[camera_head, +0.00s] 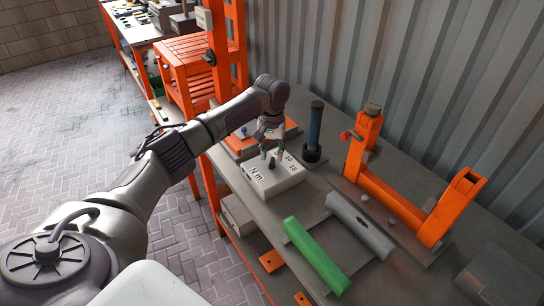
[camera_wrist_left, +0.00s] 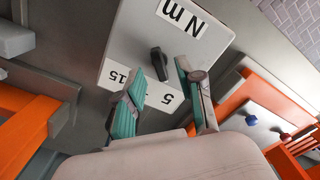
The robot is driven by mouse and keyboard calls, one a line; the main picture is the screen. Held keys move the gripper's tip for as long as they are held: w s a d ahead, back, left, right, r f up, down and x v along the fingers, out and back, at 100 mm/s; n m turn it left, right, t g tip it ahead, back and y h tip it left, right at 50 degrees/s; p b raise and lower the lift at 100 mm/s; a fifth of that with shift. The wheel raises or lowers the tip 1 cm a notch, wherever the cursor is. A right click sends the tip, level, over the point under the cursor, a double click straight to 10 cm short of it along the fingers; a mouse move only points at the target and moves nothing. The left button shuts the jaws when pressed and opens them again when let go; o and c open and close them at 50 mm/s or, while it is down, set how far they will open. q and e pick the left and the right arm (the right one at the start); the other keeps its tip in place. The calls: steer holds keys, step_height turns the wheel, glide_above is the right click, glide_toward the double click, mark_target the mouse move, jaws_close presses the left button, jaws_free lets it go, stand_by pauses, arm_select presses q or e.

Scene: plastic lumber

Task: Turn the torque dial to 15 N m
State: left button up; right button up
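The torque dial is a dark elongated knob (camera_wrist_left: 159,63) on a white box (camera_head: 283,182) labelled "N m". In the wrist view "15" and "5" show upside down on the number label (camera_wrist_left: 172,100); my left finger covers the part between them. One end of the knob faces the label, but I cannot tell which number it marks. My left gripper (camera_head: 270,147) points down over the box. In the wrist view its teal fingertips (camera_wrist_left: 161,63) stand apart on either side of the knob, with visible gaps. My right gripper is not in view.
The box stands on a grey bench (camera_head: 262,212). To the right are a green bar (camera_head: 316,256), a grey bar (camera_head: 360,225) and an orange frame (camera_head: 390,197).

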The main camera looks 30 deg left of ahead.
arm_select(q)
steer(key=shift+f, duration=1.1)
jaws_close()
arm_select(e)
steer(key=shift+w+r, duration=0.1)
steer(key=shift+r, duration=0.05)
